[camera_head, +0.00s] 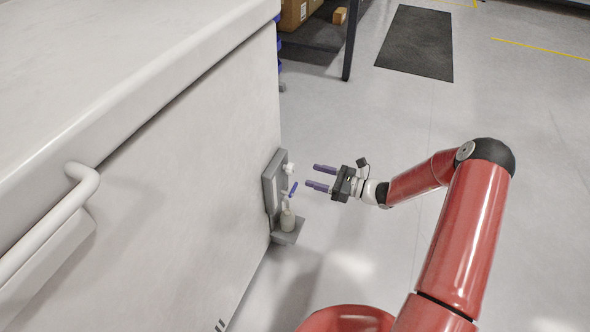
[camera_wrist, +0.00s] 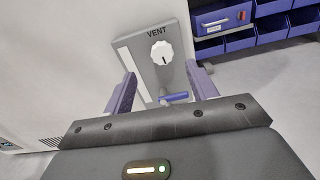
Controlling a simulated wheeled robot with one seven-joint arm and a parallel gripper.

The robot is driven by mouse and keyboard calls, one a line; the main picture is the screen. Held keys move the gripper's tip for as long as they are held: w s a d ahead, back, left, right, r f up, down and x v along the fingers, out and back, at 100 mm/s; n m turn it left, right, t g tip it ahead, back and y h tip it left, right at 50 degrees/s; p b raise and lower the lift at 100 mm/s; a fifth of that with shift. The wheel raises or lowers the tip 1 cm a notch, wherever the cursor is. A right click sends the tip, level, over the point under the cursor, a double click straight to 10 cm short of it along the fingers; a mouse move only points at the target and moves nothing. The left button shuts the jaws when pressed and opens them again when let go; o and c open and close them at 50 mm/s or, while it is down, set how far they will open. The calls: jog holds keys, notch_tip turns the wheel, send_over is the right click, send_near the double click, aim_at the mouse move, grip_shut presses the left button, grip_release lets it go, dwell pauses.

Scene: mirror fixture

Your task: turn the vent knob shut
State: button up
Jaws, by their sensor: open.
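The white vent knob (camera_wrist: 161,53) sits on a grey panel (camera_wrist: 133,38) marked VENT, and a dark line shows on the knob's face. In the head view the knob (camera_head: 290,168) is on the upper part of the panel (camera_head: 271,185), fixed to the side of the white cabinet. My gripper (camera_head: 314,176) is open and empty, to the right of the panel, its fingers pointing at it with a gap between. In the wrist view its purple fingers (camera_wrist: 159,92) stand either side of the panel's lower part, below the knob.
A blue lever (camera_wrist: 175,97) sits below the knob, close to my fingers' line. A pale bottle (camera_head: 287,219) stands on a small grey shelf (camera_head: 290,235) under it. A white cabinet handle (camera_head: 60,215) is at left. Blue bins (camera_wrist: 240,40) stand behind.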

aim_at(293, 169)
jog(key=x, duration=0.7)
jog(key=shift+w+a+f, duration=0.1)
jog(key=shift+w+a, duration=0.2)
jog(key=c, duration=1)
